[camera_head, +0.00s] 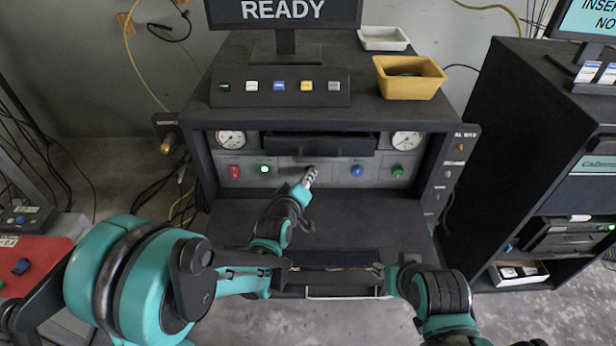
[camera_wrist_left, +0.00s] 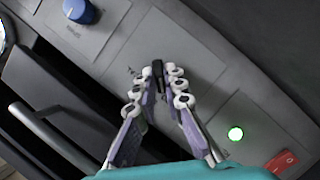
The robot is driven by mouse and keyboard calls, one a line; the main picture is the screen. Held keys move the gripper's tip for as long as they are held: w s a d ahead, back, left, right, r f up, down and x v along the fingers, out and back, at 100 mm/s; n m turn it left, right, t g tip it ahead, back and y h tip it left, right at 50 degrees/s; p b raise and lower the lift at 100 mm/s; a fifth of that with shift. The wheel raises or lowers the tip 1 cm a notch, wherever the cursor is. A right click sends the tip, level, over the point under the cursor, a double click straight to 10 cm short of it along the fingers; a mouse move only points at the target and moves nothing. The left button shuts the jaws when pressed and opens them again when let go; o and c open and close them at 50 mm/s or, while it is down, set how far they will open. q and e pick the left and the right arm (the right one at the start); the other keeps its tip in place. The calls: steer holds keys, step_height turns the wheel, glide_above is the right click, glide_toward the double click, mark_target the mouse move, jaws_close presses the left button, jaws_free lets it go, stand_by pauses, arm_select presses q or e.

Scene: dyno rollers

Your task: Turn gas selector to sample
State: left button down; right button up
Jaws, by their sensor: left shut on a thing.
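The gas selector is a small black knob (camera_wrist_left: 158,72) on the grey panel of the dark cabinet, with markings beside it that are too small to read. My left gripper (camera_head: 310,176) reaches the middle of the panel, and in the left wrist view (camera_wrist_left: 159,76) its fingertips are closed on the two sides of the knob. In the head view the knob is mostly hidden by the fingertips. My right gripper (camera_head: 378,269) is low in front of the cabinet, away from the panel, small and partly hidden.
On the same panel are a red switch (camera_head: 235,171), a lit green button (camera_head: 265,169), a blue knob (camera_head: 357,170) and a green knob (camera_head: 397,171). Two gauges (camera_head: 231,139) sit above. A yellow bin (camera_head: 409,77) and white tray (camera_head: 383,38) stand on top. A dark shelf (camera_head: 365,222) lies below.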

arm_select(q)
steer(key=shift+d+r+m+y+p, duration=0.15)
steer(key=shift+m+y+p, duration=0.3)
steer(key=shift+m, duration=0.25)
steer(key=shift+d+m+g+y+p, duration=0.1)
steer(key=shift+m+g+y+p, duration=0.35)
steer(key=shift+m, duration=0.45)
steer(key=shift+d+m+y, duration=0.15)
steer(key=shift+m+y, duration=1.25)
steer(key=shift+m, duration=0.3)
steer(key=c, duration=1.6)
jaws_free()
steer(key=shift+s, duration=0.1)
